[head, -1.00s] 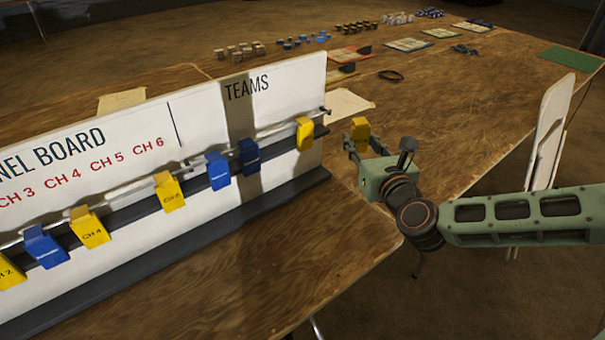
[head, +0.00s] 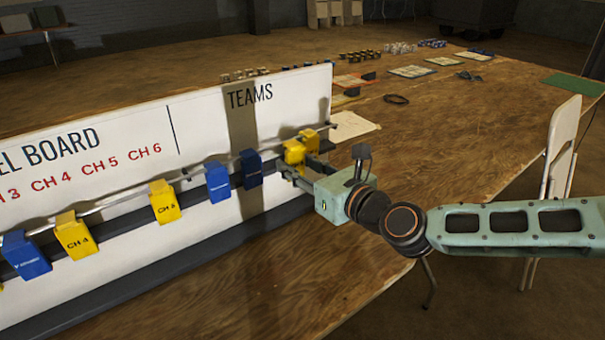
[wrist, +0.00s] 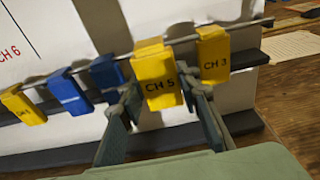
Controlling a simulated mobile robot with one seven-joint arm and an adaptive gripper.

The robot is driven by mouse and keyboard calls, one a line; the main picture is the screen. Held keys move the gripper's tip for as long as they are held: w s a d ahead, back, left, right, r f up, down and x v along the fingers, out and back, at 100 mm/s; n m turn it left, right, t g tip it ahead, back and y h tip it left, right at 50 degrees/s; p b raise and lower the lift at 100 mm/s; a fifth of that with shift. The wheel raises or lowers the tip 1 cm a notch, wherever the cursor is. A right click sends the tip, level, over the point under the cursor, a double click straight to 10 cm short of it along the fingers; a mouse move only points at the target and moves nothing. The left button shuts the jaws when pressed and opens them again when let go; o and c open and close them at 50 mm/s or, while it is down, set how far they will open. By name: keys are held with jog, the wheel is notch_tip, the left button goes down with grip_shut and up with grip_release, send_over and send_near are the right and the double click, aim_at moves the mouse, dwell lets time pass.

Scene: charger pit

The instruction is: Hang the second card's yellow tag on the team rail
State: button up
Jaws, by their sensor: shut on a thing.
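My gripper (head: 287,168) is shut on a yellow tag (head: 293,151) at the right part of the board, under the TEAMS heading. In the wrist view this tag (wrist: 157,78) reads CH 5 and is upright between the fingers. Its top overlaps the thin metal rail (wrist: 230,28); I cannot tell whether it hooks over it or is just in front. Another yellow tag (wrist: 213,57), reading CH 3, hangs on the rail just right of the held one. In the head view that tag (head: 311,139) is partly hidden behind the held one.
Two blue tags (head: 251,170) (head: 218,182) hang left of my gripper, then a yellow tag (head: 164,203) and more tags farther left. The white board (head: 200,140) stands on a wooden table (head: 460,140). A folding chair (head: 562,145) stands at the right.

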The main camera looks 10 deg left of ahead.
jog(key=shift+b+x, duration=1.4)
jog(key=shift+x, duration=1)
jog(key=shift+r, duration=0.1)
jog(key=shift+c, duration=0.4)
jog(key=shift+f, duration=0.45)
jog(key=o, duration=1.2)
jog(key=shift+o, duration=0.2)
